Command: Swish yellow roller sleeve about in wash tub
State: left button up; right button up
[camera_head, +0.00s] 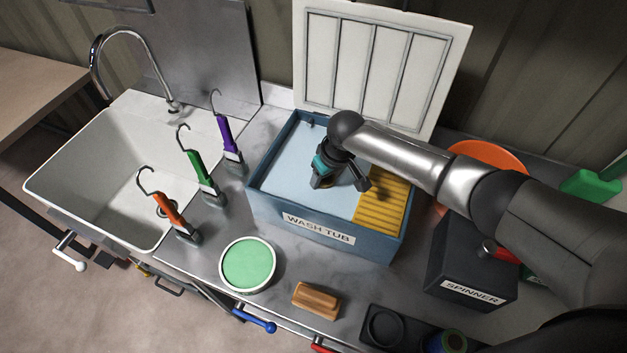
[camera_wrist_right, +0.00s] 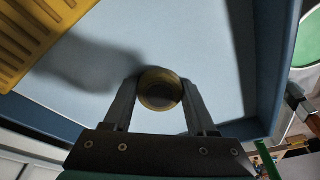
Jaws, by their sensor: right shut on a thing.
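The wash tub (camera_head: 262,202) is a blue box with a labelled front, holding pale blue water. My right gripper (camera_head: 340,184) reaches down into the tub over the water. In the right wrist view my right gripper (camera_wrist_right: 160,98) is shut on the yellow roller sleeve (camera_wrist_right: 146,101), whose round open end shows between the two fingers. The sleeve is inside the tub walls; how deep it sits in the water I cannot tell. In the head view the gripper hides most of the sleeve. My left gripper is not in view.
A yellow ribbed board (camera_head: 388,199) fills the tub's right end. A white panel (camera_head: 384,60) stands behind. Several hooked-handle tools, including the green one (camera_head: 199,172), stand left. A green-topped round tub (camera_head: 248,264) and wooden block (camera_head: 316,299) lie in front; the spinner (camera_head: 462,262) stands right.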

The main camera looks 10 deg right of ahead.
jog(key=shift+w+a+b, duration=0.5)
jog(key=shift+w+a, duration=0.15)
jog(key=shift+a, duration=0.3)
jog(key=shift+w+a+b, duration=0.45)
jog(key=shift+w+a, duration=0.2)
jog(key=shift+a, duration=0.25)
jog(key=shift+s+d, duration=0.1)
jog(key=d+p, duration=0.1)
jog(key=s+p, duration=0.1)
jog(key=shift+s+d+r+p, duration=0.1)
jog(key=shift+d+r+p, duration=0.1)
jog(key=shift+d+p, duration=0.15)
jog(key=shift+s+d+f+p, duration=0.1)
jog(key=shift+s+d+p, duration=0.25)
jog(key=shift+d, duration=0.15)
jog(key=shift+s+d+f+p, duration=0.1)
jog(key=shift+s+d+p, duration=0.15)
jog(key=shift+d+p, duration=0.15)
jog(key=shift+w+a+f+b, duration=0.1)
jog(key=shift+w+a+b, duration=0.35)
jog(key=shift+a, duration=0.2)
jog(key=shift+w+a+b, duration=0.4)
jog(key=shift+a+b, duration=0.05)
jog(key=shift+a, duration=0.15)
jog(key=shift+w+a+b, duration=0.35)
jog(key=shift+w+a, duration=0.05)
jog(key=shift+a, duration=0.2)
jog(key=shift+r, duration=0.25)
